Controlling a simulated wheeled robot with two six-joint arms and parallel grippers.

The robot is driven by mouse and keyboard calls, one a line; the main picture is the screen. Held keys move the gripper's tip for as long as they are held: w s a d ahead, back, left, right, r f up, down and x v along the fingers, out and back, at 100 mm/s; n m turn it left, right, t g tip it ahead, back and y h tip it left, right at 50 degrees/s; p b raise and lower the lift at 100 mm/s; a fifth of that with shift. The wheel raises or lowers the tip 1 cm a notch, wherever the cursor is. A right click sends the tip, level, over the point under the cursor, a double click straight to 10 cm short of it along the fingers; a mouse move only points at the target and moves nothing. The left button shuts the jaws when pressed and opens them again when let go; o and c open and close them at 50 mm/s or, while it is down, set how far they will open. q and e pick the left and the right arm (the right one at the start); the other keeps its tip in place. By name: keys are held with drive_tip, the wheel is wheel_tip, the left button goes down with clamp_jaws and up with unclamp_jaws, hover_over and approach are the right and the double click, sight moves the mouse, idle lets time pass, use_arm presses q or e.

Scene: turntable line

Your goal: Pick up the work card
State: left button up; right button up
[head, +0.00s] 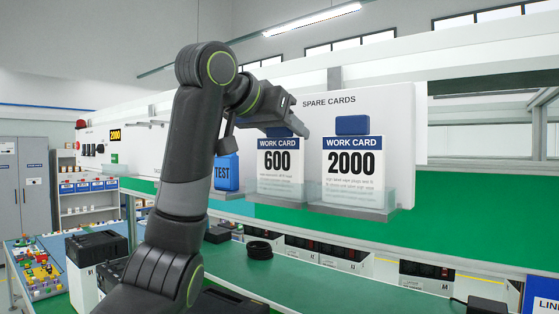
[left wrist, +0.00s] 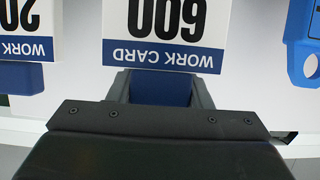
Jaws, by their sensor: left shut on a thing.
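The work card (head: 279,180) marked 600 has a blue header and stands upright in a clear holder on the spare cards board. It shows upside down in the left wrist view (left wrist: 165,20). My left gripper (head: 284,132) reaches it from above and is shut on the blue tab (left wrist: 160,90) at the card's top edge. The tab sits between the two fingers. A second work card (head: 352,180), marked 2000, stands in the holder to the right, with its blue tab (head: 352,125) free. My right gripper is not in view.
A blue TEST tag (head: 227,174) hangs just left of the 600 card. The white spare cards board (head: 400,130) is close behind. Below is a green bench (head: 310,283) with a black ring (head: 259,250) and several black-and-white boxes.

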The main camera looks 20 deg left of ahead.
use_arm(q)
drive_tip(key=shift+r, duration=0.2)
drive_tip(key=shift+s+a+r+b, duration=0.15)
drive_tip(key=shift+s+r+b, duration=0.25)
drive_tip(key=shift+r, duration=1.15)
drive_tip(key=shift+s+a+r+b, duration=0.1)
drive_tip(key=shift+s+r+b, duration=0.35)
drive_tip(key=shift+r, duration=1.15)
drive_tip(key=shift+s+a+r+b, duration=0.2)
drive_tip(key=shift+r+b, duration=0.35)
drive_tip(key=shift+r, duration=1)
drive_tip(key=s+a+b, duration=0.2)
drive_tip(key=s+b, duration=0.2)
drive_tip(key=s, duration=0.2)
drive_tip(key=s+a+b, duration=0.2)
drive_tip(key=s+b, duration=0.2)
drive_tip(key=s, duration=0.3)
drive_tip(key=shift+a, duration=0.3)
drive_tip(key=shift+r, duration=0.1)
